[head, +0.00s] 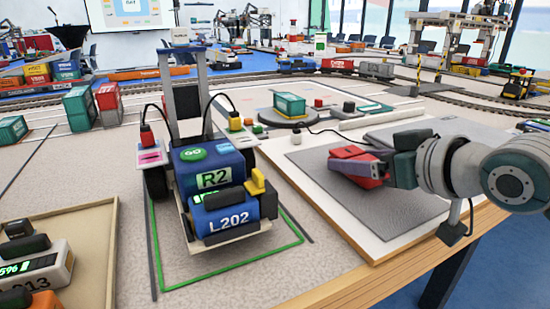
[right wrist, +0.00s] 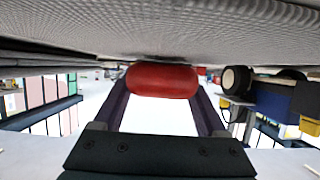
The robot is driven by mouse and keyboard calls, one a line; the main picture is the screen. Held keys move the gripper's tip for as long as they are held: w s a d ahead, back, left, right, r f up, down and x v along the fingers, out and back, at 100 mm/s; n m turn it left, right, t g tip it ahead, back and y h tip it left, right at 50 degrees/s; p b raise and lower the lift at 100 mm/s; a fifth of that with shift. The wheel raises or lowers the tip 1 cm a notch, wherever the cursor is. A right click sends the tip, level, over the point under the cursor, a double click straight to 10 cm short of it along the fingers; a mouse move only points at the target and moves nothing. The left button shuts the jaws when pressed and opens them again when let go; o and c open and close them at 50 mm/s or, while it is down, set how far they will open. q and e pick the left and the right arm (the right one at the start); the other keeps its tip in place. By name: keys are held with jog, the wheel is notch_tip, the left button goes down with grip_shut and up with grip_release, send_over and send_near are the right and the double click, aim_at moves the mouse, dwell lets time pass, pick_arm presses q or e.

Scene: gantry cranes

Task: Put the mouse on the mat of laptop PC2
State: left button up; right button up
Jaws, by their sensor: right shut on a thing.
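My right gripper (head: 372,163) comes in from the right in the head view. It is shut on a red rounded thing, which looks like the mouse (head: 346,153). The right wrist view shows this mouse (right wrist: 163,80) between the two dark fingers. The grey mat (head: 385,212) lies on a white board below the gripper. The mouse is over the mat's far left part; whether it touches the mat I cannot tell. A flat grey slab (head: 400,134), perhaps the laptop, lies behind the gripper, partly hidden. No PC2 label is readable. My left gripper is not in view.
A blue cart (head: 212,172) marked R2 and L202 stands left of the board, inside a green outline. A beige tray (head: 98,245) with devices is at the front left. A turntable with a green container (head: 290,105) is behind the board. The mat's near part is clear.

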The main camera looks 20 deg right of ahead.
jog(key=shift+f, duration=0.2)
jog(key=o, duration=1.3)
jog(key=shift+o, duration=0.2)
jog(key=shift+r, duration=0.25)
jog(key=p+v, duration=0.4)
jog(key=v, duration=0.7)
jog(key=shift+f, duration=0.15)
jog(key=shift+s+r+p, duration=0.2)
jog(key=shift+s+p, duration=0.1)
jog(key=shift+s, duration=0.15)
